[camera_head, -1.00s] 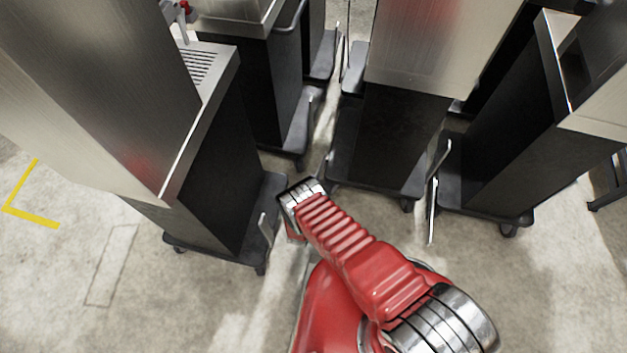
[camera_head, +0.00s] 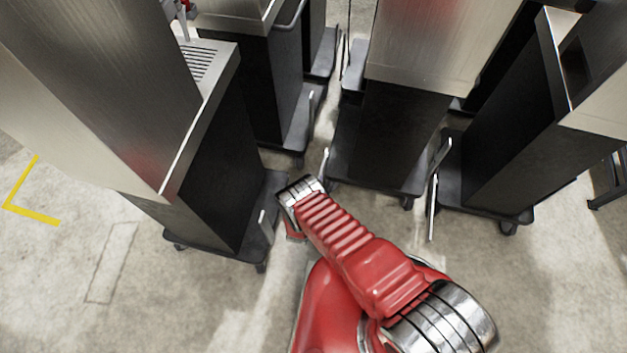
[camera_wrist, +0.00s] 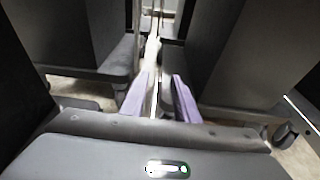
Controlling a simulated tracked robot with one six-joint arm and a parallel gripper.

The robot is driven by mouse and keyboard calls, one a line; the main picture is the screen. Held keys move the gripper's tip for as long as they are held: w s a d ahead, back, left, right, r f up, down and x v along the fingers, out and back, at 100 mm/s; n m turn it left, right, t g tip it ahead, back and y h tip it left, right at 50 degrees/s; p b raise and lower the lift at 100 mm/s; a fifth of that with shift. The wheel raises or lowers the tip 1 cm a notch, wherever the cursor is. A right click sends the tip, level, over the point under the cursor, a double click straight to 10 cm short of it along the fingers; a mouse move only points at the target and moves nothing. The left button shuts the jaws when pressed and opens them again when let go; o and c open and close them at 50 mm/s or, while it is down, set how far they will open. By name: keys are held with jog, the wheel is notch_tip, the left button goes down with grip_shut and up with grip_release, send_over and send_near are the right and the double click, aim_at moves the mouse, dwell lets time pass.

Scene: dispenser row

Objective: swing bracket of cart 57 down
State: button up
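My gripper shows in the wrist view (camera_wrist: 159,97) as two purple fingers held apart, with a pale strip and a thin dark line showing between and beyond them. I cannot tell if any bracket lies between them. In the head view my red arm reaches to the gap between the carts, and the fingers are hidden. Thin metal brackets stand on the carts' bases: one on the near left cart (camera_head: 263,222), one on the middle cart's left corner (camera_head: 325,162), and one on the right cart (camera_head: 433,205). No cart number is readable, so I cannot tell which is cart 57.
Tall dispensers on dark wheeled carts stand close on both sides: the near left cart (camera_head: 225,200), the middle cart (camera_head: 390,145) and the right cart (camera_head: 500,160). The gap ahead is narrow. Concrete floor (camera_head: 180,310) is clear at the lower left.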

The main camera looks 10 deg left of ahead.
jog(key=v, duration=1.3)
jog(key=shift+s, duration=0.25)
